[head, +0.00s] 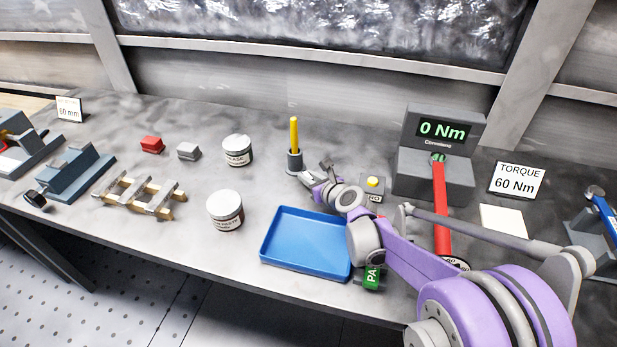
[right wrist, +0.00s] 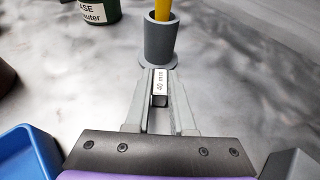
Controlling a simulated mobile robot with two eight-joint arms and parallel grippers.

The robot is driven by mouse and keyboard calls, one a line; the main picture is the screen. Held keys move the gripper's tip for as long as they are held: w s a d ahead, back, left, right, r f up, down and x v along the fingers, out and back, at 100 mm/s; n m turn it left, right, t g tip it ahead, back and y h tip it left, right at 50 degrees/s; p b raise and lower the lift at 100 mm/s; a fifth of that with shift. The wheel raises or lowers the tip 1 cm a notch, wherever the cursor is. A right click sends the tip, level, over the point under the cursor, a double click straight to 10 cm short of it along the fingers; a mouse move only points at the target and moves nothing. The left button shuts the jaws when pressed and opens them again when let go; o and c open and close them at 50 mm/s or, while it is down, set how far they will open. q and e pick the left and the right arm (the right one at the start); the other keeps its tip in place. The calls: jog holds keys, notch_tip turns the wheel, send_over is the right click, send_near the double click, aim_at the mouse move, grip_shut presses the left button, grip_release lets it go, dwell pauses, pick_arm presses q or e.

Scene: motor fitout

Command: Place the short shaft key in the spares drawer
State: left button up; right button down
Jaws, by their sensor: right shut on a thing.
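My right gripper (head: 316,177) is low over the bench, beside a grey holder with a yellow-handled tool. It is shut on a small grey block-like piece labelled "40 mm" (right wrist: 160,84), which looks like the short shaft key and sits between the fingertips in the right wrist view. Whether the piece touches the bench I cannot tell. No drawer that I can identify as the spares drawer shows in either view. My left gripper is out of view.
The grey holder (head: 294,161) stands just beyond the gripper; it also shows in the right wrist view (right wrist: 160,40). A blue tray (head: 290,262) lies nearer. Two jars (head: 237,150) (head: 225,210), a wooden rack (head: 140,194) and a torque tester (head: 408,180) stand around.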

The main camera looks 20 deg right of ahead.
jog(key=shift+f, duration=0.1)
jog(key=c, duration=0.8)
grip_release()
jog(key=shift+o, duration=0.2)
